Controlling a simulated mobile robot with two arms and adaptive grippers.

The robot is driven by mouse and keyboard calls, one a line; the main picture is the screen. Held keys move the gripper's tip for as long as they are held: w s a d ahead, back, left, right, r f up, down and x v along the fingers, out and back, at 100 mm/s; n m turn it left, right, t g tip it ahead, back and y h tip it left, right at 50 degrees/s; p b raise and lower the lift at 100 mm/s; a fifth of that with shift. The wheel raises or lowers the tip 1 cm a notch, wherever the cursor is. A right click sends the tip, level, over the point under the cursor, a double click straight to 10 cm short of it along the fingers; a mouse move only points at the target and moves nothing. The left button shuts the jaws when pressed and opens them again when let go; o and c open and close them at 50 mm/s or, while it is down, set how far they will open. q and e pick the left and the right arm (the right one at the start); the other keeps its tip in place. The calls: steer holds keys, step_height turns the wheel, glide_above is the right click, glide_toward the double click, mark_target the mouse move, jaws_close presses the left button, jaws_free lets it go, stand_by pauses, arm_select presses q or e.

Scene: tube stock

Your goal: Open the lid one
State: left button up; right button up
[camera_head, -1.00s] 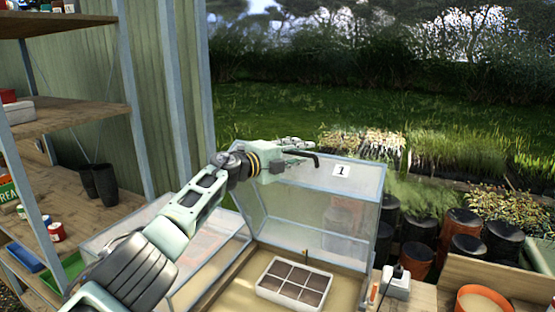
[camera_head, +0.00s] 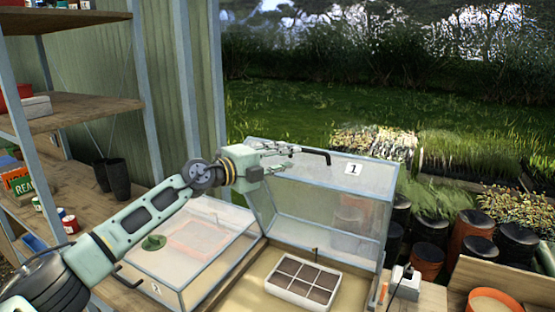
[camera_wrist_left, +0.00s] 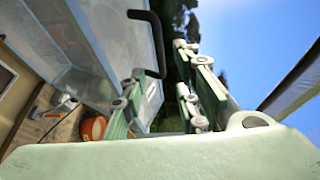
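Lid one (camera_head: 330,205) is a clear, pale-framed lid with a white label marked 1. It stands raised at the back of the wooden frame, uncovering the bay in front. Its black bent handle (camera_head: 318,152) sticks out at the top edge. My left gripper (camera_head: 284,150) is at the lid's top edge, just left of the handle. The handle (camera_wrist_left: 152,40) shows beside the left finger there. My right gripper is not in view.
A second clear lid (camera_head: 190,265) lies closed at the left, with a green object (camera_head: 153,242) on or under it. A white seed tray (camera_head: 303,283) sits in the open bay. Shelves (camera_head: 90,110) stand left. Several dark pots (camera_head: 432,230) stand right.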

arm_select(q)
steer(key=shift+v, duration=0.85)
steer(key=shift+d, duration=0.15)
